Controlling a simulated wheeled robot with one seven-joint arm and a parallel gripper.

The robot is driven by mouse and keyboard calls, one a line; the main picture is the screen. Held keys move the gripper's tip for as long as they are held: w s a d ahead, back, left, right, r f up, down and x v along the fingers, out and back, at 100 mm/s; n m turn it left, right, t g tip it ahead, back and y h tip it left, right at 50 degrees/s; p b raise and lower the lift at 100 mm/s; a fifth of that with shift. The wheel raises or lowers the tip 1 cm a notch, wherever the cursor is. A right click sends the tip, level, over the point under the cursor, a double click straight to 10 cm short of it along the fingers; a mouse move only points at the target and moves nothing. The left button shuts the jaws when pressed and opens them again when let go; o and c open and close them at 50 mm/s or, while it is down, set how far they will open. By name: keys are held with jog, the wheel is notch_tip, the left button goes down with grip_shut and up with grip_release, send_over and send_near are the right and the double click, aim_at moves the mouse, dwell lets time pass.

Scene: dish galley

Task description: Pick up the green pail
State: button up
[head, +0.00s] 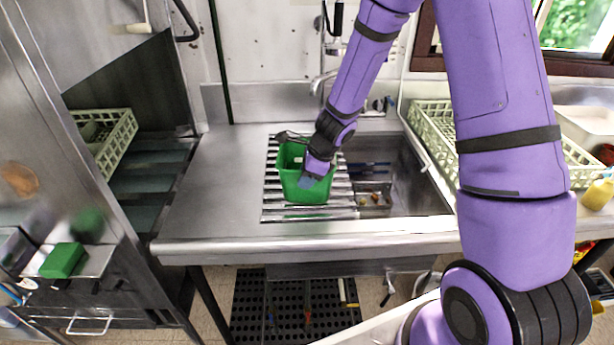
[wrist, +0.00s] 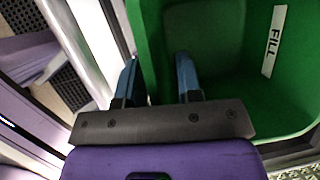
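The green pail (head: 302,196) stands upright on the slatted rack beside the sink basin. In the wrist view, the pail (wrist: 225,100) fills the right half, with a white "FILL" label (wrist: 273,42) on its inner wall. My gripper (head: 309,180) is at the pail's near right side. In the wrist view, my gripper (wrist: 158,78) has its two blue fingers apart. The left finger is outside the pail and the right finger is inside, with the pail's wall between them. A clear gap shows between the right finger and that wall.
The slatted rack (head: 272,208) lies left of the sink basin (head: 408,185). A tap (head: 322,80) rises behind the basin. Pale crates stand at left (head: 122,135) and right (head: 435,112). The steel counter (head: 215,190) left of the rack is clear.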

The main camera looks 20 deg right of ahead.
jog(key=shift+c, duration=0.5)
grip_shut()
